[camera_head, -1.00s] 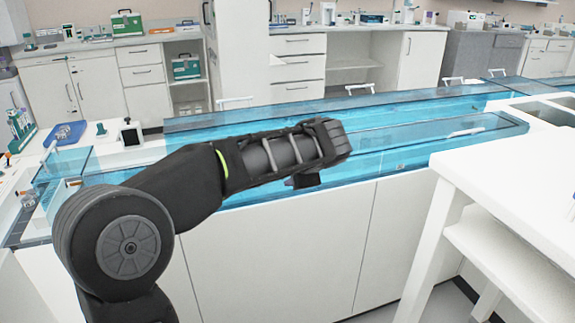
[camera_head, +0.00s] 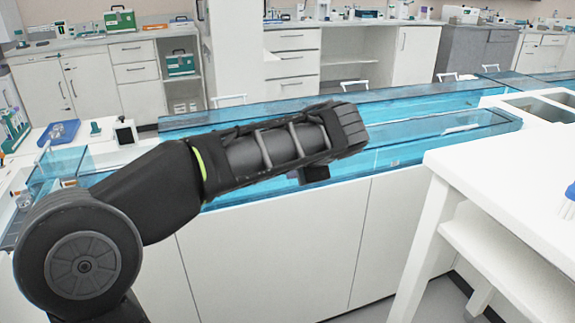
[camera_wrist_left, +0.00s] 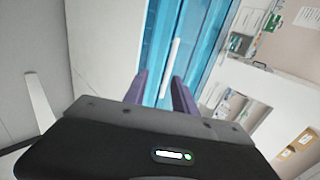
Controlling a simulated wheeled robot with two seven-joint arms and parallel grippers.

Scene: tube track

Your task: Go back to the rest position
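My left arm comes in from the left in the head view and reaches across in front of the blue transparent track (camera_head: 400,148). My left gripper is largely hidden behind the arm there. In the left wrist view its two purple fingers (camera_wrist_left: 160,88) stand apart with nothing held between them. The blue track (camera_wrist_left: 205,35) lies beyond the fingertips, with a white rod-like piece (camera_wrist_left: 174,54) along it. My right gripper is in neither view.
A white table (camera_head: 510,165) with a lower shelf stands close at the right. A white cabinet front (camera_head: 270,255) lies below the track. A blue tray (camera_head: 59,132) and a tube rack (camera_head: 14,130) are at the left. Cabinets line the back wall.

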